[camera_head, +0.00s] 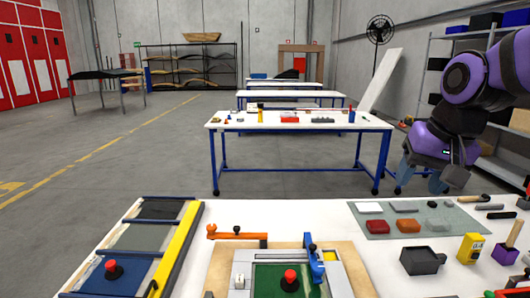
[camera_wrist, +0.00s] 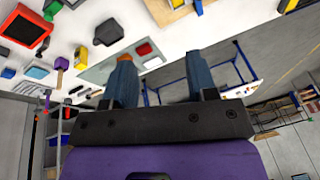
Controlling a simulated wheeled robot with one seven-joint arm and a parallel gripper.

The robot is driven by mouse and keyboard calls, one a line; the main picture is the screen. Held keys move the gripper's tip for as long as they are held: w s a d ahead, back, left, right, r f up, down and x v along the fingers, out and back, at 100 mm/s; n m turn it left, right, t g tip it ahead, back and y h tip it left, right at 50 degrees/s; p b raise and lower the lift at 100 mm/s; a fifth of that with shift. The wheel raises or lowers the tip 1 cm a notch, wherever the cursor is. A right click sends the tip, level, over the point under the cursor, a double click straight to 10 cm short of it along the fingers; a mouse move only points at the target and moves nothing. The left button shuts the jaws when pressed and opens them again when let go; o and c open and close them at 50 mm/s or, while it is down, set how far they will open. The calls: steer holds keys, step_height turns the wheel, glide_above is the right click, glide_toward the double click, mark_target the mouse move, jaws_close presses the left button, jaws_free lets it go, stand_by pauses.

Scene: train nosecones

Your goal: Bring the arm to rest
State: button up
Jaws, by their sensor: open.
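My gripper (camera_head: 428,178) hangs at the end of my purple arm (camera_head: 470,85) on the right side of the head view. It is in the air above and beyond the far right part of the near workbench (camera_head: 325,219). In the wrist view my gripper (camera_wrist: 158,78) shows two blue fingers set well apart with nothing between them. The wrist view is turned, with the bench along its upper part. The fingers appear clear of the bench and its objects.
The near bench carries a grey-green mat (camera_head: 383,233) with red and grey blocks, a black box (camera_head: 420,261), a yellow device (camera_head: 470,248), an orange clamp (camera_head: 236,234) and a green panel (camera_head: 265,273). A shelf (camera_head: 500,150) stands at the right. A second bench (camera_head: 300,120) stands behind.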

steer(key=s+d+r+n+t+h, duration=0.1)
steer(key=s+d+n, duration=0.2)
steer(key=s, duration=0.9)
steer(key=shift+s+t, duration=0.4)
stand_by(1.1)
